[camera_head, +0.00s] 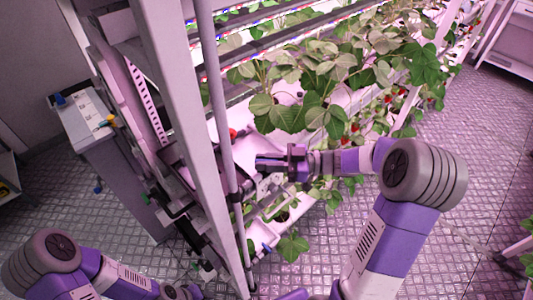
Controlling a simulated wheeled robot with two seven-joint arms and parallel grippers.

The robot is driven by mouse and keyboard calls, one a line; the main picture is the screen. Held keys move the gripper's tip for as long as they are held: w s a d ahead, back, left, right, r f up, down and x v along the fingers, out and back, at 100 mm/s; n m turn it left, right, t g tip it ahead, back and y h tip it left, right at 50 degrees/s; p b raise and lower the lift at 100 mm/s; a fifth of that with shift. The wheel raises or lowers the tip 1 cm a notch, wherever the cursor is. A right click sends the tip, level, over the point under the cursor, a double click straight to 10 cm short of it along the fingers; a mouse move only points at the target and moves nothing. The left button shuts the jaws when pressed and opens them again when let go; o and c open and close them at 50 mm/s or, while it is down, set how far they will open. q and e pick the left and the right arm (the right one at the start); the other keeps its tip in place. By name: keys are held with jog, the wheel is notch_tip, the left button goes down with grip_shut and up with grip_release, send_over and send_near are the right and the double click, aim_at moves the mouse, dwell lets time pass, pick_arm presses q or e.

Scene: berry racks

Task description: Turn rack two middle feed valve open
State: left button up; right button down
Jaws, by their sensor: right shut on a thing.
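The rack's grey vertical feed pipe (222,115) runs down beside its white post (183,110). My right gripper (268,163) reaches in from the right at mid height of the pipe, in front of the plants. It is shut on the middle feed valve's handle, which its fingers mostly hide. How far the handle is turned cannot be made out. A small blue lever (266,247) shows lower down by the pipe. My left gripper (180,291) is at the bottom edge, small and partly cut off. Its jaws cannot be read.
Leafy strawberry plants (318,85) fill the rack tiers behind and right of my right gripper. A grey cabinet (100,150) with small items on top stands at the left. The tiled floor (480,140) is clear at the right.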

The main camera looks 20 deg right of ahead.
jog(key=n+g+p, duration=0.1)
jog(key=g, duration=0.1)
jog(key=n+g+y+p, duration=0.1)
jog(key=n+g, duration=0.1)
jog(key=n+g+p, duration=0.1)
jog(key=g, duration=0.2)
jog(key=shift+w+r+n+y, duration=0.1)
jog(key=shift+r+n+y, duration=0.2)
jog(key=n+g+p, duration=0.1)
jog(key=n+g, duration=0.2)
jog(key=g, duration=0.1)
jog(key=shift+g+p, duration=0.3)
jog(key=shift+p, duration=0.1)
jog(key=shift+n+g+h, duration=0.4)
jog(key=shift+n+g, duration=0.2)
jog(key=shift+g, duration=0.5)
jog(key=c, duration=1.1)
grip_release()
jog(key=shift+d+f, duration=0.1)
jog(key=shift+f, duration=0.05)
jog(key=p+v, duration=0.1)
jog(key=v, duration=0.1)
jog(key=shift+d, duration=0.3)
jog(key=shift+p+v, duration=1.25)
jog(key=shift+v, duration=1.15)
